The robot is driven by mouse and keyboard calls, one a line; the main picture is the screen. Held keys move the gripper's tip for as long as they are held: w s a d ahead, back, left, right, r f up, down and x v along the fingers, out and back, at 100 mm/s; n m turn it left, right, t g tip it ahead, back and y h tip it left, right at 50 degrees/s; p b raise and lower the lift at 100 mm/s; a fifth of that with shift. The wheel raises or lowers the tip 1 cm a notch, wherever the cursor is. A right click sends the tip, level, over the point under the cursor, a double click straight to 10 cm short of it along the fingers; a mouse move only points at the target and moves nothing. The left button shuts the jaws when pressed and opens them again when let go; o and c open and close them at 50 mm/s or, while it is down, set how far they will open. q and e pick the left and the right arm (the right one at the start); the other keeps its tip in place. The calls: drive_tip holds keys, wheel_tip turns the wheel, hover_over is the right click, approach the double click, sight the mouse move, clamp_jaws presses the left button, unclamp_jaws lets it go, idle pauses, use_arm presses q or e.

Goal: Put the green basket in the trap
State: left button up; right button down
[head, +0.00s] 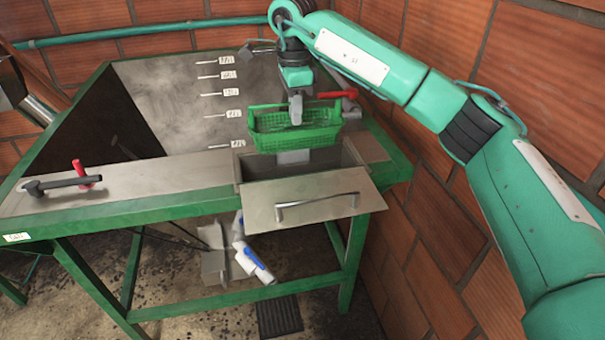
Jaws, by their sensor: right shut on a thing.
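The green basket (276,130) is a slatted plastic basket. It hangs above the right part of the green-framed bench. My right gripper (295,108) reaches down from above and is shut on the basket, seemingly at its handle or middle. The exact grip is partly hidden by the gripper. The trap (352,157) is a rectangular opening in the metal top, below the basket. Its metal lid (335,183), with a bar handle, lies open toward the front edge. The basket hides part of the opening's far side. My left gripper is not in view.
A dark lever with a red handle (80,173) sits on the bench's left front. A red part (338,94) stands right behind the basket. The sloping tank (180,95) with level marks lies behind. A brick wall (440,230) closes the right side.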

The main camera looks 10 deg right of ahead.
sight(297, 137)
drive_tip(key=f, duration=0.3)
drive_tip(key=f+p, duration=0.1)
drive_tip(key=f, duration=0.3)
drive_tip(key=shift+s+d+p, duration=0.1)
drive_tip(key=shift+s+p, duration=0.1)
drive_tip(key=shift+p, duration=0.1)
wheel_tip(297, 137, down, 9)
drive_tip(key=shift+w+f+p, duration=0.1)
drive_tip(key=shift+p, duration=1.05)
drive_tip(key=shift+f, duration=0.3)
drive_tip(key=c, duration=1.4)
unclamp_jaws()
drive_tip(key=shift+f, duration=0.1)
drive_tip(key=shift+c, duration=0.2)
